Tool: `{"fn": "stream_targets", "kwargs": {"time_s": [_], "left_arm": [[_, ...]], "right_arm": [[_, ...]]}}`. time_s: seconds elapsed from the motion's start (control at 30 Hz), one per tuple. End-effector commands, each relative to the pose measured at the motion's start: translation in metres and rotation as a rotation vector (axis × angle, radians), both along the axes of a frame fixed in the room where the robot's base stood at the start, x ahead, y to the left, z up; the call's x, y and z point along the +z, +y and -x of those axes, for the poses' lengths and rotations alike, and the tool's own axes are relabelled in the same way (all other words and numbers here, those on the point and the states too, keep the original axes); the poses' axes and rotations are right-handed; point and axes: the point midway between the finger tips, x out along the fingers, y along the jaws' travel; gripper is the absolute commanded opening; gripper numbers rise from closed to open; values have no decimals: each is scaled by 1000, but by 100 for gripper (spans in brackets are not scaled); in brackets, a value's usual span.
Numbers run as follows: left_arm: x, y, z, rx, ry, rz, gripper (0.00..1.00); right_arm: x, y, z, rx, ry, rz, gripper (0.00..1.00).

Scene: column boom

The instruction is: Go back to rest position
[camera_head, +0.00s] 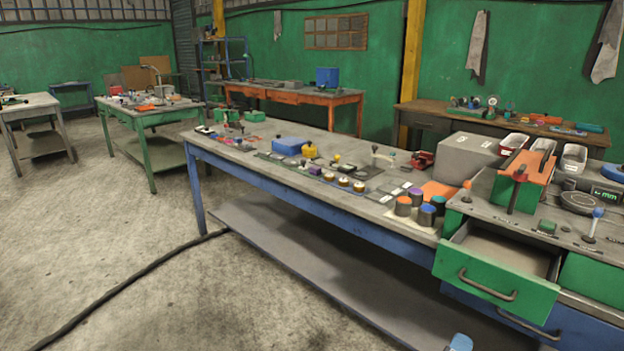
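Neither of my grippers can be made out in the head view. A small light-blue rounded part shows at the bottom edge, right of centre, and I cannot tell what it belongs to. The long workbench (300,246) with a grey top and blue frame stands before me. A green drawer (500,272) at the right is pulled open, and the part of its inside that I see looks empty.
The bench top holds a blue box (290,146), several coloured cups, a grey box (467,157) and small parts. An orange-topped rack (524,180) stands at right. A black cable (130,280) crosses the floor. Open concrete floor (90,235) lies at left.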

Motion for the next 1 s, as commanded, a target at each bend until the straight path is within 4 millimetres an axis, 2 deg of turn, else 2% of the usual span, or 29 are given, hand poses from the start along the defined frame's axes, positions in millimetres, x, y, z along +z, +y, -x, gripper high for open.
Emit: {"fn": "stream_targets", "kwargs": {"time_s": [0.03, 0.1, 0.2, 0.3, 0.4, 0.57, 0.77, 0.8, 1.0], "left_arm": [[0, 0, 0, 0, 0, 0, 43], [0, 0, 0, 0, 0, 0, 43], [0, 0, 0, -1, 0, -1, 43], [0, 1, 0, -1, -1, -2, 43], [0, 1, 0, -2, -1, -2, 43], [0, 1, 0, -2, 0, -3, 43], [0, 1, 0, -2, 0, -3, 43], [15, 1, 0, -2, 1, -5, 43], [55, 3, 0, -3, -6, -11, 43]], "right_arm": [[-21, 5, 11, 48, 35, -88, 36], [-51, 17, 27, 123, 80, -249, 36], [-89, 42, 57, 229, 133, -508, 36], [-115, 69, 89, 311, 164, -769, 36], [-129, 94, 119, 363, 175, -1000, 36], [-135, 124, 156, 401, 167, -1295, 36], [-129, 150, 195, 403, 131, -1607, 36], [-113, 150, 194, 404, 127, -1613, 36], [-78, 147, 195, 405, 130, -1595, 36]]}}
